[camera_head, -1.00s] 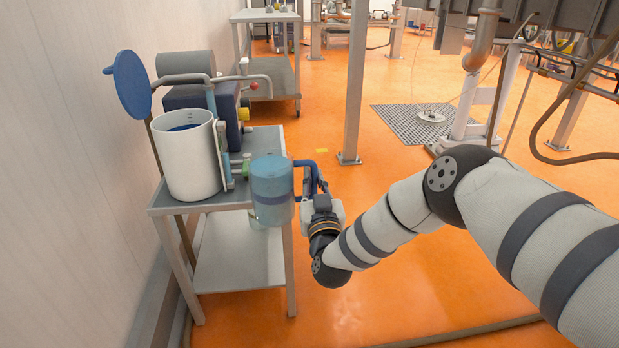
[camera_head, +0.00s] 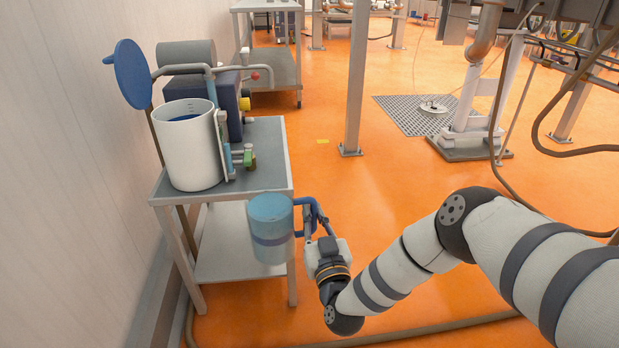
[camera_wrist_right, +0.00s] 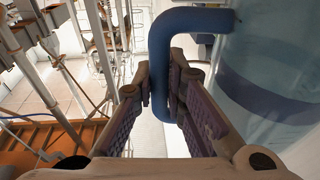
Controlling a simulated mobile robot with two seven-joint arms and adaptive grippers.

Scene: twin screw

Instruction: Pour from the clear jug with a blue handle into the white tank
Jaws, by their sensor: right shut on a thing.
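The clear jug (camera_head: 270,228), bluish with a dark blue band, has a blue handle (camera_head: 308,212). My right gripper (camera_head: 314,228) is shut on that handle and holds the jug upright in the air by the cart's front right corner. In the right wrist view the fingers (camera_wrist_right: 178,100) close around the blue handle (camera_wrist_right: 160,60), with the jug (camera_wrist_right: 270,90) to the right. The white tank (camera_head: 190,155) stands on the cart with its blue round lid (camera_head: 132,75) swung up and its top open. Blue shows inside the tank. My left gripper is not in view.
The metal cart (camera_head: 265,180) carries the tank, a dark blue motor box (camera_head: 225,105) and small valves (camera_head: 245,158) at the tank's right. A wall (camera_head: 70,200) runs along the left. A grey post (camera_head: 355,80) stands behind. Orange floor is open to the right.

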